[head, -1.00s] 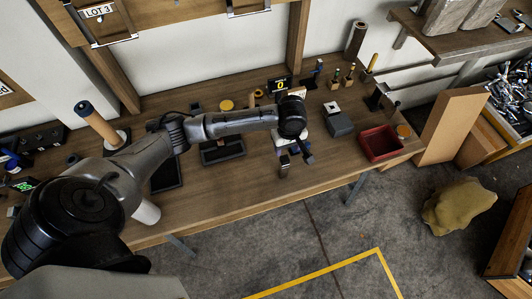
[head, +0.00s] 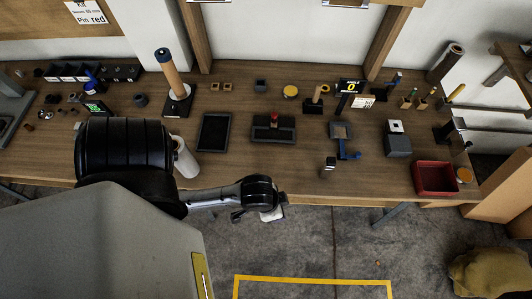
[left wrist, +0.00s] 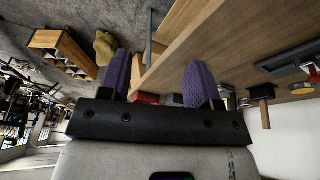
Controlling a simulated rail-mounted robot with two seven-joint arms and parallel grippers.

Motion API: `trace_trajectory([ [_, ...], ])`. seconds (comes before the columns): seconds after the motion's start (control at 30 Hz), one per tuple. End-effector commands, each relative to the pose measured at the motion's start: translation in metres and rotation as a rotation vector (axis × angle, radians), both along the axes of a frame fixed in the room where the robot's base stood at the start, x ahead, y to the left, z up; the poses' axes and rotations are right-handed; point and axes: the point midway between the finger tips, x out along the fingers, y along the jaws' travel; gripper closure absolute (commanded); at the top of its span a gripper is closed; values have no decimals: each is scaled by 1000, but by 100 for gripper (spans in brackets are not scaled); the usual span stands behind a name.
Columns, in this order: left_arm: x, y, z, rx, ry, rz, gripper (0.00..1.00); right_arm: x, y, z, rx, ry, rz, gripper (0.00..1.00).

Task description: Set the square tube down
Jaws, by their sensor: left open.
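A small upright piece (head: 329,166) with a light and dark top stands near the table's front edge in the head view. It looks like the square tube, but it is too small to be sure. My left gripper (left wrist: 160,72) shows two purple fingers spread apart with nothing between them in the left wrist view. In the head view, the left hand (head: 270,212) is in front of the table edge over the floor, left of the piece and apart from it. My right gripper is not in view.
A grey and blue fixture (head: 342,131) stands behind the piece. A grey block (head: 398,146) and a red bin (head: 435,165) are to the right. A dark tray (head: 213,132) and a black holder (head: 272,134) lie to the left. The front table strip around the piece is clear.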

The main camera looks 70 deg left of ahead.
Motion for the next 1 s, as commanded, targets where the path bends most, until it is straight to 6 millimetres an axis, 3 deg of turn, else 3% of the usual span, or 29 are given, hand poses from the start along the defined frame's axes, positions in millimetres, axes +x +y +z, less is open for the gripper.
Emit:
trace_trajectory([
  [0.2, -26, 12, 6, 79, -10, -66, 43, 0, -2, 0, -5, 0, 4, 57],
  [0.67, -28, 14, 9, 89, -10, -77, 43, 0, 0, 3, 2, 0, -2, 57],
  [0.87, -28, 14, 32, 89, -10, -76, 43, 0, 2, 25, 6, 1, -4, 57],
  [1.0, -28, 14, 62, 89, -9, -76, 43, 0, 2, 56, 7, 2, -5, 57],
])
